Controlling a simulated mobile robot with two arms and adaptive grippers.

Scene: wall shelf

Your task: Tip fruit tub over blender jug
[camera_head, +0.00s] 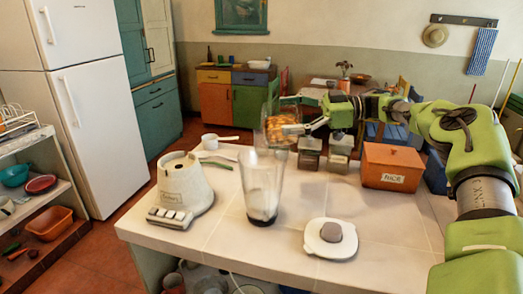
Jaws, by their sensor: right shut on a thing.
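The clear blender jug (262,182) stands upright on the light tiled counter, with a dark bottom and something pale low inside. My right gripper (293,114) reaches in from the right and is shut on the clear fruit tub (272,130), which holds orange pieces. The tub is raised above the counter, just above and slightly right of the jug's rim in the picture. Its exact tilt and its depth relative to the jug are hard to tell. No fruit is seen falling. My left gripper is not in view.
The white blender base (184,182) stands left of the jug. A white lid (331,238) with a grey knob lies at the front right. An orange box labelled RICE (391,167) and metal-lidded containers (340,150) stand behind. A white cup (210,141) is at the back left.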

